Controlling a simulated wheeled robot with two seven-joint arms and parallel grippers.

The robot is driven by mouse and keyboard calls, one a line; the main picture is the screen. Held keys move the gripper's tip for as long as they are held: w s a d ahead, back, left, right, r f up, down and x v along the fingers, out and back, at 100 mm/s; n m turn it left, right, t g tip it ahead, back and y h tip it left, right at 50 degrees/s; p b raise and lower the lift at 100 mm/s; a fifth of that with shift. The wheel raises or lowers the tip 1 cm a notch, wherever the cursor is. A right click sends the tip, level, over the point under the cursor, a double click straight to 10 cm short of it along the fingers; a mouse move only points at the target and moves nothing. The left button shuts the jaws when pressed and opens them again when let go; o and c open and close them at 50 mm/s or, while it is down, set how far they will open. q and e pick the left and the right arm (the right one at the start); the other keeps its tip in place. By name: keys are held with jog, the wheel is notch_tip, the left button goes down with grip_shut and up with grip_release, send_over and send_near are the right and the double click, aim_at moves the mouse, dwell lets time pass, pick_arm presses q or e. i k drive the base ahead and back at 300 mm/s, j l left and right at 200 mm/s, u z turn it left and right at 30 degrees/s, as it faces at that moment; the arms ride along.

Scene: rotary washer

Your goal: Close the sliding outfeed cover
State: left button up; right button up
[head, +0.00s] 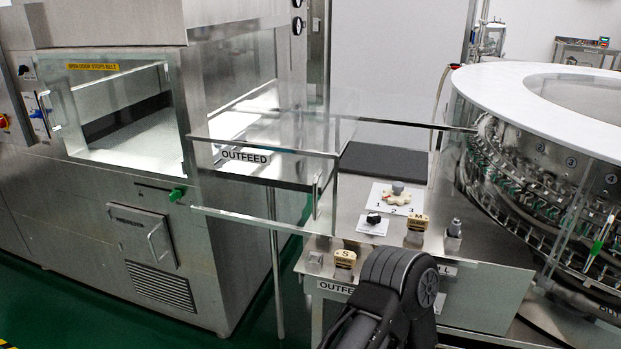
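The clear outfeed cover (232,185) is a see-through box with a white OUTFEED label on its front panel (245,156). It stands between the steel machine on the left and the dark belt (385,160). A vertical metal handle (317,195) is on its front near the right end. The stretch of belt right of the cover is uncovered, and a thin rail (420,124) runs on toward the round washer. A dark ribbed part of one of my arms rises at the bottom centre, below and right of the handle. No gripper fingertips show.
Right of the cover, the steel deck carries a star-shaped selector knob (397,195), a black knob (373,219) and wooden blocks marked M (416,225) and S (345,260). The round washer (540,165) stands at the right. A thin support leg (276,265) stands below the cover.

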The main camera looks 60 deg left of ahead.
aim_at(230, 154)
jog(key=u, duration=2.2)
